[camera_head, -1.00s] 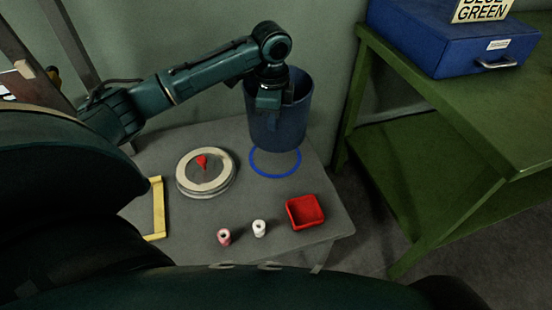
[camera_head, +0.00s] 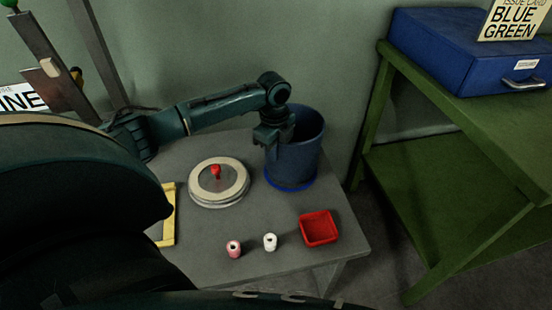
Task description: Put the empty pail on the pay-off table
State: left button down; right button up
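The pail (camera_head: 292,163) is dark blue, open at the top and upright. It stands on the blue ring (camera_head: 290,188) marked on the grey pay-off table (camera_head: 225,262), near the back right. Its inside shows only in part and looks empty. My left gripper (camera_head: 270,141) is at the pail's near left rim; its fingers look spread, one outside the wall, the other partly hidden by the rim. My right gripper is not in view.
A round pale disc with a red knob (camera_head: 216,173) lies left of the pail. A pink spool (camera_head: 233,248), a white spool (camera_head: 270,242) and a red tray (camera_head: 319,228) are in front. A green bench (camera_head: 450,190) with a blue case (camera_head: 465,60) stands right.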

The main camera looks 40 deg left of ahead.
pick_arm(q)
notch_tip(320, 180, down, 2)
jog(key=shift+f, duration=0.15)
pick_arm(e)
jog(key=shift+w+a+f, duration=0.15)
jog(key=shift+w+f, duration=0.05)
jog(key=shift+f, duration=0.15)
pick_arm(q)
jog(key=shift+f, duration=0.1)
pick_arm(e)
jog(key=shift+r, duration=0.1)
pick_arm(q)
jog(key=c, duration=1.6)
grip_release()
jog(key=shift+c, duration=0.2)
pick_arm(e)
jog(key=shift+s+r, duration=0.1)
